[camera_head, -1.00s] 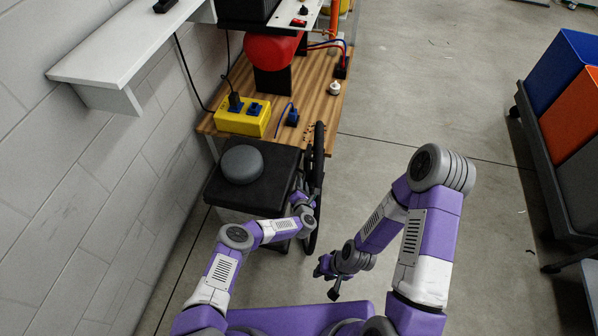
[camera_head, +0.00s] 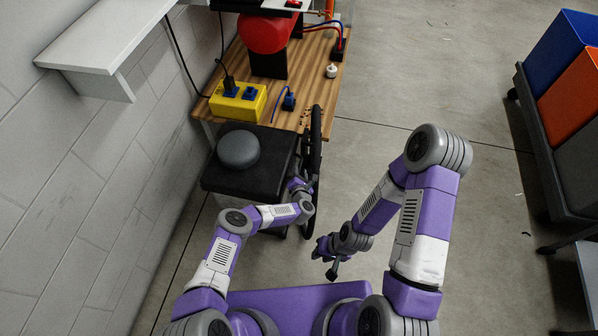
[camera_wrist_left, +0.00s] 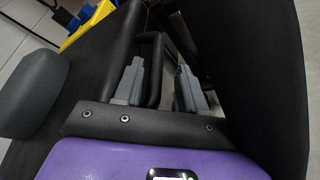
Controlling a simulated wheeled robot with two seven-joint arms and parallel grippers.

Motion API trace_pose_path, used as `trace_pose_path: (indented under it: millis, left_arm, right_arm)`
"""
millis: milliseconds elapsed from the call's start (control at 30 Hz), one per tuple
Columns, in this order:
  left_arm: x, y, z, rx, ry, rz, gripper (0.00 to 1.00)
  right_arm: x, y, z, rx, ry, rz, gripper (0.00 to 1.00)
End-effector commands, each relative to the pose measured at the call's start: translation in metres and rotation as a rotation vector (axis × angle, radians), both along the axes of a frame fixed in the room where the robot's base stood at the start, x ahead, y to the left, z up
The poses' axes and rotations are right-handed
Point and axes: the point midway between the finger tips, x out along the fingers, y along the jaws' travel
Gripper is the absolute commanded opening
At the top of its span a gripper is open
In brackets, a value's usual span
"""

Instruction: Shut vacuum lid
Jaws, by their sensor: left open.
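A black box with a flat dark top (camera_head: 222,181) stands beside the wall; a grey round dome (camera_head: 238,149) sits on that top. Which part is the vacuum lid I cannot tell for sure. A tall, thin black curved part (camera_head: 315,150) stands upright along the box's right side. My left gripper (camera_head: 297,186) is at the box's right side, close to this part. In the left wrist view my left gripper (camera_wrist_left: 160,88) is open, with a black bar-like loop (camera_wrist_left: 154,62) at its fingers; contact is unclear. My right gripper (camera_head: 333,268) hangs over the floor; its jaws are too small to judge.
A wooden bench (camera_head: 312,90) stands behind the box, with a yellow socket box (camera_head: 238,103) and a red object (camera_head: 266,34). A white shelf (camera_head: 105,38) juts from the left wall. Coloured bins (camera_head: 568,85) stand far right. The middle floor is clear.

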Motion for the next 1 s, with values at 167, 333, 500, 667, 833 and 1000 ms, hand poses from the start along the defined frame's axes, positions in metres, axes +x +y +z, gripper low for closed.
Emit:
trace_pose_path:
  millis: [167,333,500,667,833,1000]
  left_arm:
    - [-0.015,0.0,0.007,0.0,0.001,-0.002,0.4]
    - [-0.041,0.002,0.016,-0.001,0.003,-0.001,0.4]
    - [-0.063,0.003,0.021,0.0,0.002,-0.001,0.4]
    - [-0.072,0.003,0.022,0.0,0.002,0.001,0.4]
    - [-0.072,0.003,0.021,0.0,0.001,0.001,0.4]
    - [-0.072,0.003,0.021,0.0,0.001,0.001,0.4]
  right_arm:
    - [0.0,0.0,0.012,0.0,0.0,0.0,0.29]
    - [0.0,0.0,0.027,0.0,0.0,0.0,0.29]
    - [0.0,0.0,0.035,0.0,0.0,0.0,0.29]
    - [0.0,0.0,0.038,0.0,0.0,0.0,0.29]
    - [0.0,0.0,0.037,0.0,0.0,0.0,0.29]
    - [0.0,0.0,0.037,0.0,0.0,0.0,0.29]
